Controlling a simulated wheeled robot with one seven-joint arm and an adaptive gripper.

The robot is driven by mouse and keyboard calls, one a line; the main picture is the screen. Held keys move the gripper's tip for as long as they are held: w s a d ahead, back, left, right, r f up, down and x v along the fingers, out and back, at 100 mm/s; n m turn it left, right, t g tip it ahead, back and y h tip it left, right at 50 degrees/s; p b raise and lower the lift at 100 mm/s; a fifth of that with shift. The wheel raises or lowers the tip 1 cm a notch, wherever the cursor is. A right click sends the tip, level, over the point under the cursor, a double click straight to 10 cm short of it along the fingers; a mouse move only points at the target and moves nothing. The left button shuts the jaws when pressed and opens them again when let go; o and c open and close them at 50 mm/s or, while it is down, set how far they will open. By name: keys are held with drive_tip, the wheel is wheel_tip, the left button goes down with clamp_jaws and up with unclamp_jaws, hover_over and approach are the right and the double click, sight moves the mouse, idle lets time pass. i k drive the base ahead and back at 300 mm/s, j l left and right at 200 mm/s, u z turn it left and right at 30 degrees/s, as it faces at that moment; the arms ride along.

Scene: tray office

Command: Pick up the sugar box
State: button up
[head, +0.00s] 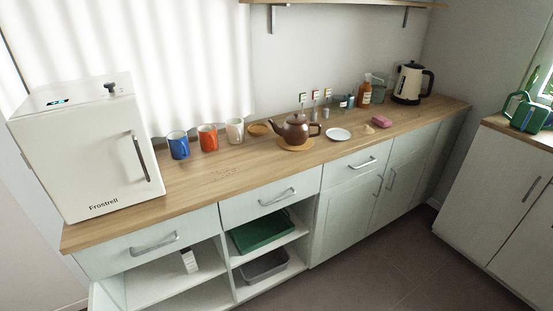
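A small, narrow white carton with a dark mark (189,261) stands in the open left compartment of the lower cabinet, under the left drawer. It fits a sugar box, but its print is too small to read. It stands on a white shelf (150,282), near the upright divider to its right. Its front and top show, and nothing visibly blocks it from the front. My gripper is not in view.
Green (262,232) and grey (264,266) trays fill the neighbouring compartment. The drawer handle (155,243) juts out above the carton. The wooden counter (215,180) holds a white fridge (88,150), mugs (207,138), a teapot (296,129) and a kettle (411,83). The floor (400,270) is clear.

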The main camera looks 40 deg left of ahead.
sight(189, 259)
drive_tip(key=j+u, duration=0.1)
drive_tip(key=u, duration=0.3)
drive_tip(key=j+u, duration=0.1)
drive_tip(key=u, duration=0.3)
drive_tip(key=j+u, duration=0.1)
drive_tip(key=u, duration=0.35)
drive_tip(key=j+u, duration=0.1)
drive_tip(key=u, duration=0.3)
drive_tip(key=i+j+u, duration=0.1)
drive_tip(key=l+u, duration=0.4)
drive_tip(key=l, duration=0.65)
